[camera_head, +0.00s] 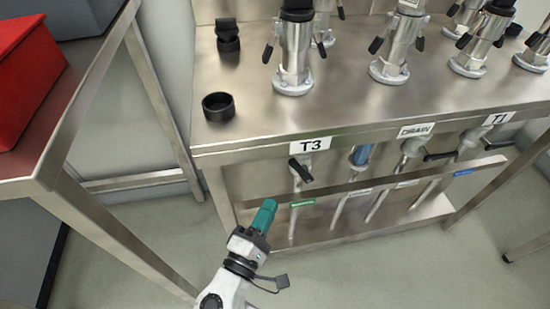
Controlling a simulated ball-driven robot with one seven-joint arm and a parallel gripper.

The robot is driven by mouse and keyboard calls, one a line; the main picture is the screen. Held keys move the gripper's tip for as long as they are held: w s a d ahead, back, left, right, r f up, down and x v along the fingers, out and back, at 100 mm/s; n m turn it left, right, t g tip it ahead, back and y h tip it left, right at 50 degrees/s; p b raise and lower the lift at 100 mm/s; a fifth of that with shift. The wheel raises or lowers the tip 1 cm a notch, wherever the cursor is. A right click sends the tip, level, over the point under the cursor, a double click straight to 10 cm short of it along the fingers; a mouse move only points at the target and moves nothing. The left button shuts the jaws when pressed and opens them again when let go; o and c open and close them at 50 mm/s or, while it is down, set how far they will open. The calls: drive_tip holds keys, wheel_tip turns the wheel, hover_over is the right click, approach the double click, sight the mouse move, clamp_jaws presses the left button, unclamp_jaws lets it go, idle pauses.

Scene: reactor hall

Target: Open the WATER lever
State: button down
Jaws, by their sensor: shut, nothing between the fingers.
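Several valve pipes with levers hang under the front edge of a steel bench (260,140). A black lever (300,171) is below the T3 sign, above a small green label (302,203). A blue handle (362,154) is to its right. Two more black levers (438,156) (494,145) are further right, near a blue label (463,172). The small labels are too small to read, so I cannot tell which lever is WATER. My gripper (265,212), with teal fingers, is shut and empty. It appears in front of the bench, below and left of the T3 lever.
A steel rail (375,182) runs across the pipes, above a low shelf (330,232). A steel table (95,75) with a red bin (28,75) stands at left. Metal fittings (293,60) and a black ring (218,106) are on the bench. The floor (400,270) in front is clear.

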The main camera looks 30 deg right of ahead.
sight(301, 172)
drive_tip(key=w+d+r+n+h, duration=0.1)
drive_tip(key=w+d+r+h, duration=0.1)
drive_tip(key=d+r, duration=0.3)
drive_tip(key=shift+w+h, duration=0.4)
drive_tip(key=shift+w, duration=0.4)
drive_tip(key=shift+r+p, duration=0.15)
drive_tip(key=shift+p, duration=0.2)
